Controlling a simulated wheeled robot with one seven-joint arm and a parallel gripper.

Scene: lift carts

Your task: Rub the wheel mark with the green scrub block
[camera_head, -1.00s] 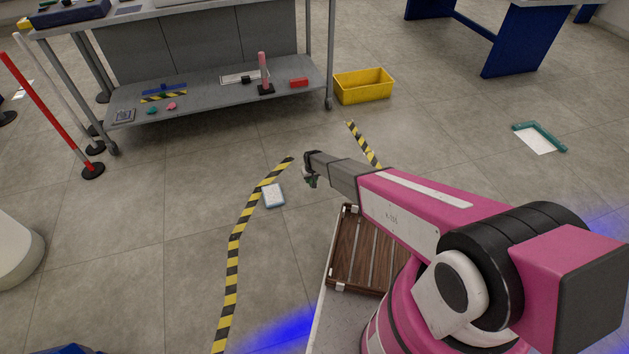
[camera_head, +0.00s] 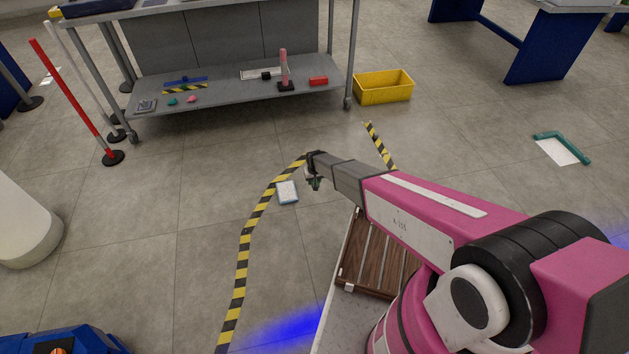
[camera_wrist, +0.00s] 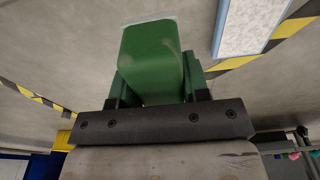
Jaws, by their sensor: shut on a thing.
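My gripper (camera_head: 313,182) is shut on the green scrub block (camera_wrist: 152,60), which sticks out between the two fingers in the wrist view. In the head view the block is small and dark at the end of my arm, over the floor near the yellow-black tape. I cannot make out a wheel mark on the floor in either view; my arm and the block hide part of the floor.
A white panel with a blue edge (camera_head: 287,192) lies on the floor beside the striped tape (camera_head: 245,250). A grey cart (camera_head: 230,105) with small items on its lower shelf stands ahead, with a yellow bin (camera_head: 384,88) at its right. A red-white post (camera_head: 77,102) stands left.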

